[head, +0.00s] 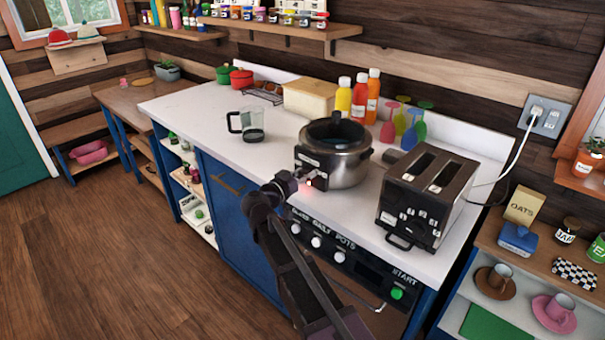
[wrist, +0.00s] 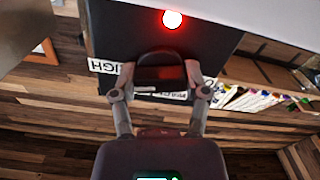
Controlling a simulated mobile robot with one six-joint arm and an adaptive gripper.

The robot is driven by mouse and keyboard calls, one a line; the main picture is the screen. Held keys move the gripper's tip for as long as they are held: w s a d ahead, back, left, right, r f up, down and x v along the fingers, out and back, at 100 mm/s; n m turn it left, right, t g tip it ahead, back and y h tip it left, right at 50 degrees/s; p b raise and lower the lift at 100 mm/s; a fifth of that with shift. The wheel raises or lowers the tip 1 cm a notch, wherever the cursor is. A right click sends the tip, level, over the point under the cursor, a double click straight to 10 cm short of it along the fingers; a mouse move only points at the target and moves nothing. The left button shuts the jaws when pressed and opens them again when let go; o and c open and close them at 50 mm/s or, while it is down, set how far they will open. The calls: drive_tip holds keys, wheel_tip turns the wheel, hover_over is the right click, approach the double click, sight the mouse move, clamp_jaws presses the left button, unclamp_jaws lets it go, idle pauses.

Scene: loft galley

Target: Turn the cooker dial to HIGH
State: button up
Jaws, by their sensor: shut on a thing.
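The cooker (head: 348,168) is a round silver pot with a dark lid rim, standing on the white counter. Its black front panel (wrist: 120,30) fills the upper middle of the wrist view. A red light (wrist: 172,19) glows on that panel. The dark dial (wrist: 160,60) sits between my fingers. A white label (wrist: 103,66) beside the left finger appears to read HIGH, upside down; another label below is partly hidden. My gripper (wrist: 160,88) is shut on the dial, and in the head view it (head: 312,178) is at the cooker's front. The dial's pointing direction is unclear.
A toaster (head: 425,195) stands right of the cooker, and a glass jug (head: 250,125) stands to its left. Sauce bottles (head: 358,98) and coloured goblets (head: 410,125) are behind. An oven panel (head: 340,255) with knobs lies below the counter edge. The floor at left is clear.

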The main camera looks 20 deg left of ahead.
drive_tip(key=shift+w+a, duration=0.1)
drive_tip(key=shift+a, duration=0.05)
drive_tip(key=o, duration=1.2)
drive_tip(key=shift+c, duration=0.2)
drive_tip(key=shift+s, duration=0.45)
drive_tip(key=v, duration=1.1)
drive_tip(key=shift+s, duration=0.1)
